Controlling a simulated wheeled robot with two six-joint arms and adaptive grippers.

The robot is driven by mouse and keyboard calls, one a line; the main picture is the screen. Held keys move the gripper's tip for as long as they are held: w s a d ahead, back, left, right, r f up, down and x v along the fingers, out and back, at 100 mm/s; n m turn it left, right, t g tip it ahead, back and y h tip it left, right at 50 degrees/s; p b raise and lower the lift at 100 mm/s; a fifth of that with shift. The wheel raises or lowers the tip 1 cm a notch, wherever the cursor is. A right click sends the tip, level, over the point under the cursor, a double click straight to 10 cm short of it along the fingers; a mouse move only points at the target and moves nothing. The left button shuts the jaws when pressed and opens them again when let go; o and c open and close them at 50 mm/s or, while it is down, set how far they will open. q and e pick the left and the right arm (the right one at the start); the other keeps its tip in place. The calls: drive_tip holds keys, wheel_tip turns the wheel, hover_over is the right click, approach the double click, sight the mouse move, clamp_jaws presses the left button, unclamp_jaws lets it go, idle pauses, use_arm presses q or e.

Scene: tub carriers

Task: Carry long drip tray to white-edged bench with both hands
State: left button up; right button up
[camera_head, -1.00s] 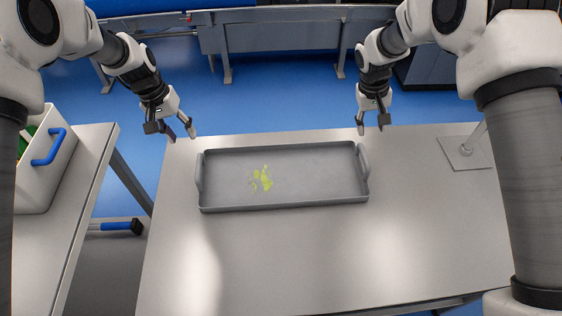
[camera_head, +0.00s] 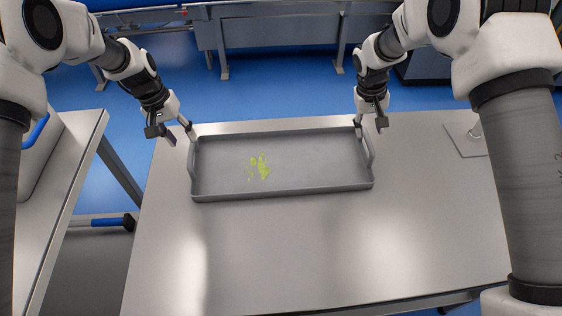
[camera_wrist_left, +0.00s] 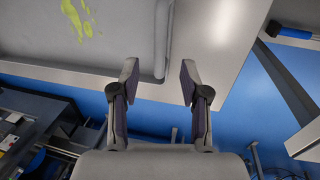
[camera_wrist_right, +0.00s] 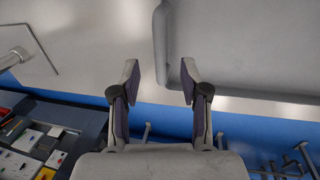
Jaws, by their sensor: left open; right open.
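The long drip tray (camera_head: 310,188) is grey and shallow, with a raised handle at each short end and a yellow-green splash on its floor. It lies flat on the metal bench (camera_head: 270,245). My left gripper (camera_head: 182,137) is open at the tray's far left corner; in the left wrist view the tray's left handle (camera_wrist_left: 163,40) is ahead, between the finger lines. My right gripper (camera_head: 370,125) is open at the far right corner; in the right wrist view the right handle (camera_wrist_right: 160,45) is ahead. Neither gripper holds anything. I cannot pick out a white-edged bench.
Another bench (camera_head: 50,210) stands at the left with a white tub (camera_head: 38,160) on it. A stand with a flat base (camera_head: 467,140) is on the right of the metal bench. Its near part is clear. Grey furniture (camera_head: 270,35) stands across the blue floor.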

sight(190, 149)
use_arm(q)
drive_tip(key=f, duration=0.3)
drive_tip(key=d+f, duration=0.1)
drive_tip(key=f, duration=0.2)
drive_tip(key=shift+w+d+f, duration=0.1)
drive_tip(key=shift+d+f, duration=0.1)
drive_tip(key=shift+f, duration=0.15)
use_arm(e)
drive_tip(key=f, duration=0.3)
drive_tip(key=d+f, duration=0.1)
drive_tip(key=f, duration=0.2)
drive_tip(key=shift+w+d+f, duration=0.1)
drive_tip(key=shift+d+f, duration=0.05)
drive_tip(key=shift+f, duration=0.25)
use_arm(q)
drive_tip(key=shift+c, duration=0.4)
use_arm(e)
drive_tip(key=shift+c, duration=0.3)
use_arm(q)
clamp_jaws()
use_arm(e)
clamp_jaws()
drive_tip(key=shift+r, duration=0.1)
